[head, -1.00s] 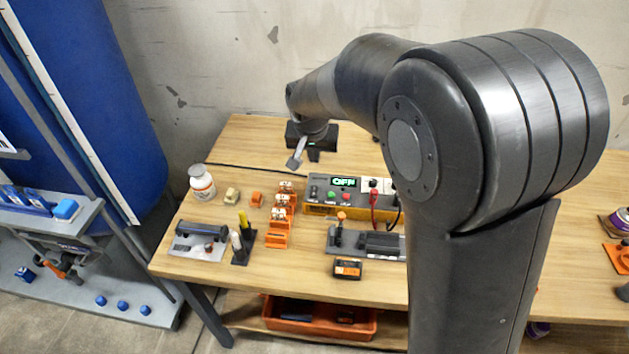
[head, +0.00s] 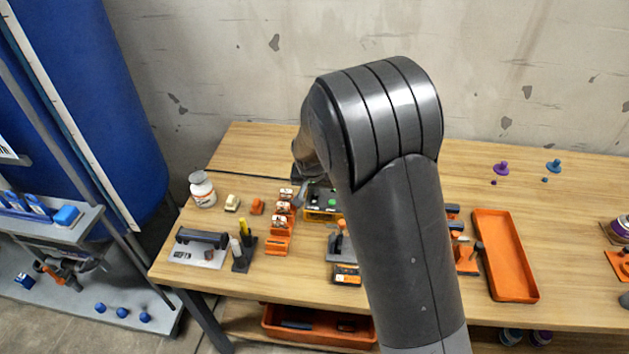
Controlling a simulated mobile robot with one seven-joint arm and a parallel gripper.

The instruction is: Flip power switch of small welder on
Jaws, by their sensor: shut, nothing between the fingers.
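The small welder (head: 322,214), a dark-topped box with a yellow-orange lower front, stands on the wooden bench. Only its left end shows, with a green button; my arm hides its display and the rest of its panel. My gripper (head: 301,193) is mostly hidden behind my arm. A grey finger tip shows at the welder's left end, low over or beside it. It is shut and empty. I cannot tell whether it touches the welder or its switch.
Orange holders (head: 280,235) stand just left of the welder. A white bottle (head: 202,190), a grey plate with a dark bar (head: 200,247) and a black stand (head: 243,257) are further left. An orange tray (head: 505,256) lies on the right.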

